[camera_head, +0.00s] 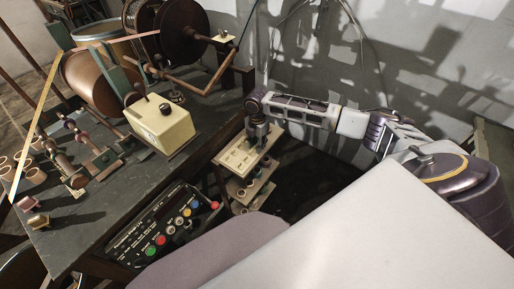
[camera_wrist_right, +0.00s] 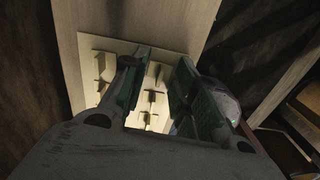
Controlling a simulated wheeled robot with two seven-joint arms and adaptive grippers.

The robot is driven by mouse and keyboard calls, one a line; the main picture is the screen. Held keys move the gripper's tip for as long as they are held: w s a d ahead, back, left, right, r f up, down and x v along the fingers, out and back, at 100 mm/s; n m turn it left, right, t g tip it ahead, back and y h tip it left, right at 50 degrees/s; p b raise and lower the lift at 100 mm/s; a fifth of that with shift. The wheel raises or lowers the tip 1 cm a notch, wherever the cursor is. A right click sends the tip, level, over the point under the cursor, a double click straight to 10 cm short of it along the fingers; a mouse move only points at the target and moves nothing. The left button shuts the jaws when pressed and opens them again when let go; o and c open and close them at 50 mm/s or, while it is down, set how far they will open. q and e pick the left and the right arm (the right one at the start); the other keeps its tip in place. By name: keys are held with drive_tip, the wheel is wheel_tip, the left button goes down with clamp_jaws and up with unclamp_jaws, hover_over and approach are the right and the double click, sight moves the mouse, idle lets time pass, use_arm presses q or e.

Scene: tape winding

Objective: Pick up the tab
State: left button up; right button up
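Several small cream tabs (camera_wrist_right: 154,97) stand in rows on a pale board (camera_wrist_right: 92,43) in the right wrist view. In the head view the board (camera_head: 232,163) lies on top of a small shelf rack beside the workbench. My right gripper (camera_head: 259,142) is over the right part of this board, pointing down. In the right wrist view its two fingers (camera_wrist_right: 160,62) are apart, with tabs visible in the gap between them. I cannot tell whether the fingertips touch any tab. Some tabs are hidden behind the fingers. My left gripper is not in view.
The dark workbench (camera_head: 95,225) is left of the rack and carries a cream box (camera_head: 160,126), a large roll (camera_head: 92,80) and spools. A control panel (camera_head: 165,228) with coloured buttons is on its front. Lower shelves (camera_head: 245,190) hold small parts. A wall stands behind.

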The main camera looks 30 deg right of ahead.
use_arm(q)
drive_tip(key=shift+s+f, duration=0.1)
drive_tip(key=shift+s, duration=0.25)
use_arm(e)
drive_tip(key=shift+f, duration=0.1)
clamp_jaws()
idle(0.3)
